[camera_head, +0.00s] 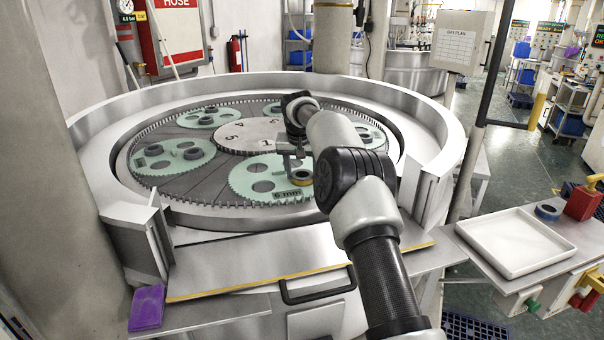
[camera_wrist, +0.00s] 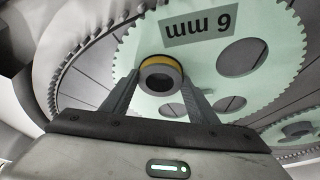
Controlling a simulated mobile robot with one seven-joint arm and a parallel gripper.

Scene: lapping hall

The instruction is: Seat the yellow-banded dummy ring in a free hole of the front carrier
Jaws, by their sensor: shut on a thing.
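The yellow-banded dummy ring (camera_head: 301,178) is a dark grey ring with a yellow band. It also shows in the wrist view (camera_wrist: 161,76), between the two fingers. My gripper (camera_wrist: 161,84) is shut on it, over the green toothed front carrier (camera_head: 242,181) near its "6 mm" label. In the wrist view, the carrier (camera_wrist: 207,72) has empty round holes, such as one right of the ring (camera_wrist: 240,54) and another lower right (camera_wrist: 229,107). Whether the ring touches the carrier I cannot tell; my fingers and the ring hide part of what lies under them.
Other green carriers with dark rings sit on the lapping plate, one at left (camera_head: 150,168). A steel rim (camera_head: 95,150) surrounds the machine. A purple block (camera_head: 147,307) lies front left.

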